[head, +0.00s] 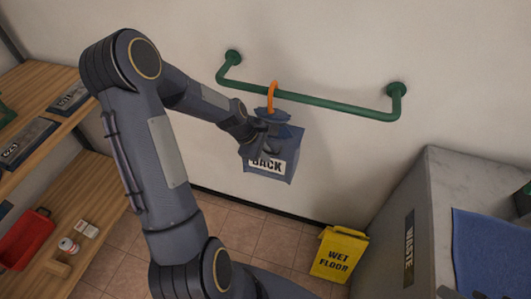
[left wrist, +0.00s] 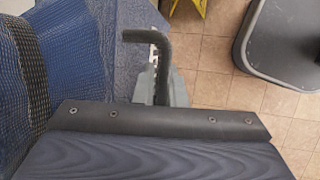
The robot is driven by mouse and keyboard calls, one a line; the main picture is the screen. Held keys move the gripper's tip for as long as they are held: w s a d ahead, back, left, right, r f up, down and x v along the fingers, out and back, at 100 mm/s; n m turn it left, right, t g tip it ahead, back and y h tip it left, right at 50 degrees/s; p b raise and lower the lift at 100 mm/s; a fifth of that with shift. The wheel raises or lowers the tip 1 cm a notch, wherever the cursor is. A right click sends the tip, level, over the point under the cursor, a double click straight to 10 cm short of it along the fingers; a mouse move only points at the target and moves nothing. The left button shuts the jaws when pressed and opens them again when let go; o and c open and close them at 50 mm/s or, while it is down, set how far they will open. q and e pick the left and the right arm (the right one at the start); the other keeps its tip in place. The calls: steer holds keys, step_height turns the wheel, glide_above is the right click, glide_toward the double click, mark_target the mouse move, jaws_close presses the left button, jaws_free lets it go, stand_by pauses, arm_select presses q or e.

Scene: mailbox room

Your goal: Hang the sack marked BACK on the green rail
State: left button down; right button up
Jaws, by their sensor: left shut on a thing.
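The blue sack marked BACK (head: 284,172) hangs upright in front of the wall, its white label facing me. An orange hook (head: 273,89) rises from its top and crosses the green rail (head: 330,104). I cannot tell whether the hook rests on the rail. My left gripper (head: 266,138) is shut on the sack near its top, just below the rail. In the left wrist view, blue mesh cloth of the sack (left wrist: 75,60) fills the left side beside a dark finger. Dark tips at the bottom right edge of the head view may be my right gripper (head: 460,294).
A yellow wet floor sign (head: 340,254) stands below right. A grey waste cabinet (head: 418,215) with a blue cloth (head: 490,250) on top is at the right. Wooden shelves (head: 50,85) with labelled dark items and a red container (head: 25,240) are at the left.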

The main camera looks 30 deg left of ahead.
arm_select(q)
steer(key=c, duration=1.4)
jaws_free()
steer(key=v, duration=0.8)
steer(key=s+d+r+m, duration=0.6)
steer(key=s+r+m, duration=0.1)
steer(key=r+m, duration=0.15)
steer(key=s+d+r+m+t, duration=0.1)
steer(key=s+d+m, duration=0.2)
steer(key=s+m, duration=0.2)
steer(key=s+d+r+m+t, duration=0.1)
steer(key=s+d+m, duration=0.2)
steer(key=s+m, duration=0.2)
steer(key=s, duration=0.3)
steer(key=shift+r, duration=0.35)
